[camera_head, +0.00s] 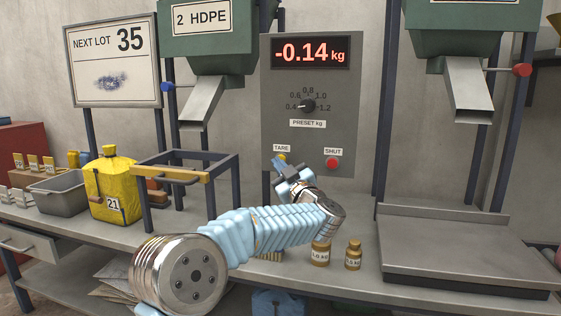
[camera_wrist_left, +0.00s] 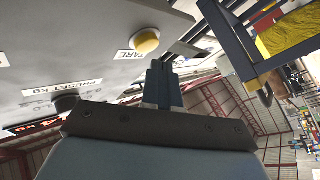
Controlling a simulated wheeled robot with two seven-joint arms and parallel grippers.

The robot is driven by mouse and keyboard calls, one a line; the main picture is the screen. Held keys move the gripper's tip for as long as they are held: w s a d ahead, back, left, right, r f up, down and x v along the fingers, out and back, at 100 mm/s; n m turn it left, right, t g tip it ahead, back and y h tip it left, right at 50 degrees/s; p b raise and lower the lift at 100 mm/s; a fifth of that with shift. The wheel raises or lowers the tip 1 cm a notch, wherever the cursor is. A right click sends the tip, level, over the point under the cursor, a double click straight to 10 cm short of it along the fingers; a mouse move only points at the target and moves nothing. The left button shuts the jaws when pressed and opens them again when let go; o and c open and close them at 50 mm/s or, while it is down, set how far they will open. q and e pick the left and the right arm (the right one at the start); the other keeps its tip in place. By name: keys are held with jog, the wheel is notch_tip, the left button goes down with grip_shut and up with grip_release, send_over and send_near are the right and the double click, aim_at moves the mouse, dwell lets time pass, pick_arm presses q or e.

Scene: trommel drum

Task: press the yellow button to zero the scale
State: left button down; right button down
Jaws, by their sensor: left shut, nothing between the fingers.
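The yellow button (camera_head: 282,157) sits under the TARE label on the grey control panel (camera_head: 310,140), partly hidden by my left gripper. My left gripper (camera_head: 279,170) is shut and empty, its tips close in front of and just below the button in the head view. In the left wrist view the round yellow button (camera_wrist_left: 146,41) stands out from the panel, just beyond the shut fingertips (camera_wrist_left: 156,66). A small gap seems to show between them, but I cannot tell contact for sure. The display (camera_head: 311,52) reads -0.14 kg. My right gripper is not in view.
The red SHUT button (camera_head: 332,164) is right of the yellow one. A dark frame (camera_head: 205,160) with a yellow bar stands left of my gripper. Brass weights (camera_head: 353,256) stand on the bench near my forearm. The scale platform (camera_head: 450,237) is bare.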

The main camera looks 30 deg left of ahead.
pick_arm(q)
jog(key=shift+w+a+p, duration=0.1)
jog(key=shift+w+p, duration=0.2)
jog(key=shift+w, duration=0.1)
jog(key=shift+w+a+p, duration=0.1)
jog(key=shift+w+p, duration=0.25)
jog(key=shift+w, duration=0.05)
dwell(0.6)
dwell(0.4)
jog(key=shift+s+d+b, duration=0.2)
jog(key=shift+s+b, duration=0.45)
jog(key=shift+s, duration=0.15)
